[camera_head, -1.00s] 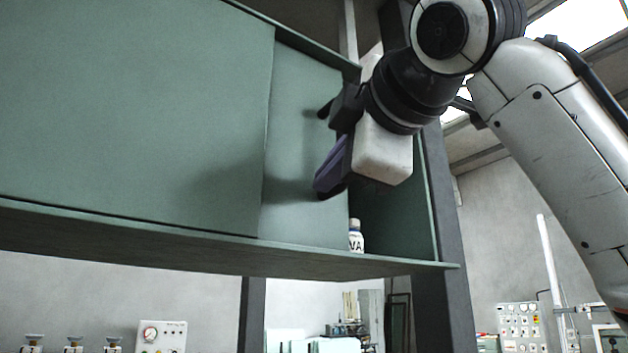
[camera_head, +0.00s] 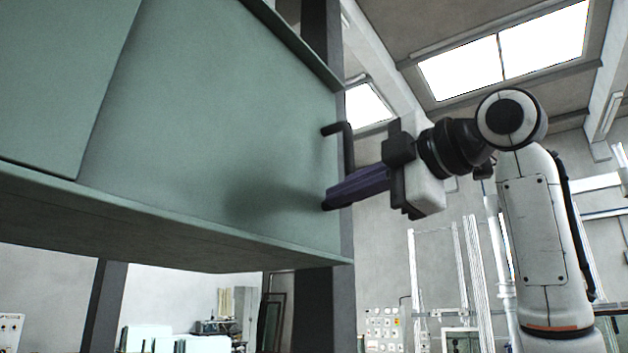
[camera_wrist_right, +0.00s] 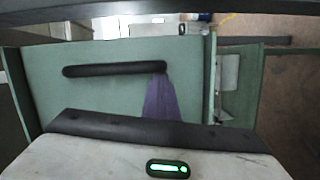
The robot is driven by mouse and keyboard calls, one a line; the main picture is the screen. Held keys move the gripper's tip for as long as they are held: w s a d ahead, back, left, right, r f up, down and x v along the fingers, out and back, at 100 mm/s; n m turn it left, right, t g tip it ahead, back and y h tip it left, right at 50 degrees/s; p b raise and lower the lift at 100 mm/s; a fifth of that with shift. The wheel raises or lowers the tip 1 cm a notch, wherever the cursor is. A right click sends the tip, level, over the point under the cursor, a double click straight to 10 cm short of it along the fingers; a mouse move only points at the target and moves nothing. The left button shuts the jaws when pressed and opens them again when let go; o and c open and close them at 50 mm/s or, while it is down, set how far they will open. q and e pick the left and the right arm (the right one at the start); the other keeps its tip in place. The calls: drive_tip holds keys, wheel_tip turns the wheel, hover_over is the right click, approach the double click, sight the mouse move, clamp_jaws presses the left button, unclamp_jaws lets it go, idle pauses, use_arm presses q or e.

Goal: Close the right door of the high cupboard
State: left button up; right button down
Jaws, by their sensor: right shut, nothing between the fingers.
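The high cupboard (camera_head: 130,232) is green, and its right door (camera_head: 215,115) reaches to the right end of the front in the head view. No opening shows there. A dark bar handle (camera_head: 347,148) stands near the door's right edge; it also shows in the wrist view (camera_wrist_right: 115,70). My right gripper (camera_head: 328,200) is shut and empty, its purple fingers at the door's right edge, just below the handle. I cannot tell whether the tips touch the door. The fingers (camera_wrist_right: 160,98) also show beside the handle in the wrist view. My left gripper is not in view.
The left door (camera_head: 60,70) covers the left of the cupboard. A dark post (camera_head: 320,300) stands at the cupboard's right end. Right of the cupboard is open room, with a control panel (camera_head: 383,328) on the far wall.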

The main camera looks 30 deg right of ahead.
sight(304, 188)
drive_tip(key=shift+w+d, duration=0.15)
drive_tip(key=shift+d, duration=0.1)
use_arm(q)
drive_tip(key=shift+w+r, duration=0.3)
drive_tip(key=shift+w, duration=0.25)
